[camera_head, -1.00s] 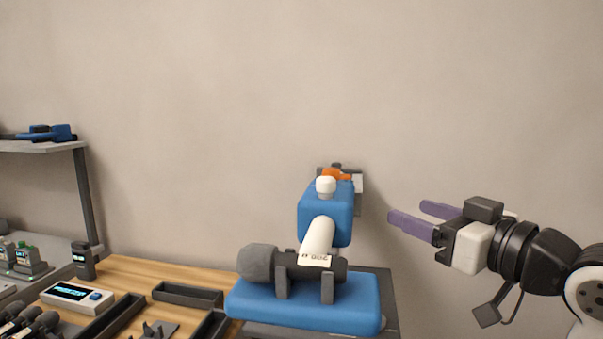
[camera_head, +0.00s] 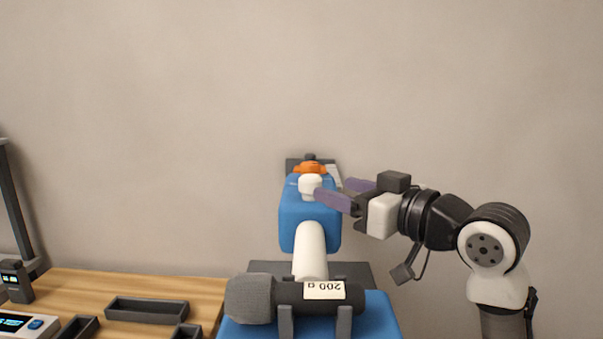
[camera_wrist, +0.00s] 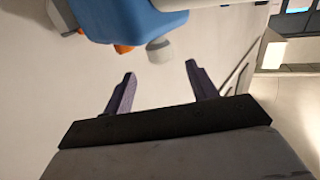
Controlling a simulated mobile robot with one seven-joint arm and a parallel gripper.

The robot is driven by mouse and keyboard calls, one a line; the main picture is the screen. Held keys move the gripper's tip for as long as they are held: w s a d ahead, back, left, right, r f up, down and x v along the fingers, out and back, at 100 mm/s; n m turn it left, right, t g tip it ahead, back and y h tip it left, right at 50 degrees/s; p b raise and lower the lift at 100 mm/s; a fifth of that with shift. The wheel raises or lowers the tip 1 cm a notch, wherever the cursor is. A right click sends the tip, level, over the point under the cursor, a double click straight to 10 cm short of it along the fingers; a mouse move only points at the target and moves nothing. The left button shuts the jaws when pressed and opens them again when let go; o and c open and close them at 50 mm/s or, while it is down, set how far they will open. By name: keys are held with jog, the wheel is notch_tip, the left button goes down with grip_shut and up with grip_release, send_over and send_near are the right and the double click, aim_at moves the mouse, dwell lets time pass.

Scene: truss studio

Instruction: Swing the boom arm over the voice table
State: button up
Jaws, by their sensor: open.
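The boom arm (camera_head: 310,245) points toward the camera, with a white tube, a blue block (camera_head: 296,222) and a white knob (camera_head: 310,184) on top. A dark microphone (camera_head: 285,296) labelled "200 g" lies across the near end, over a blue base (camera_head: 385,318). My gripper (camera_head: 334,190) is open and empty, reaching in from the right. One purple finger appears beside the knob in the head view. In the wrist view the knob (camera_wrist: 160,50) is just beyond the gap between the fingertips (camera_wrist: 160,70). I cannot tell whether they touch.
A wooden table (camera_head: 80,285) stands at left, holding a dark tray (camera_head: 147,310), a display box (camera_head: 22,324) and a small black device (camera_head: 15,281). I cannot tell if it is the voice table. An orange part (camera_head: 309,167) sits behind the knob, near the wall.

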aim_at(303, 176)
jog(key=p+x, duration=0.2)
jog(key=x, duration=0.7)
jog(key=shift+w+a, duration=0.2)
jog(key=shift+c, duration=0.5)
grip_shut()
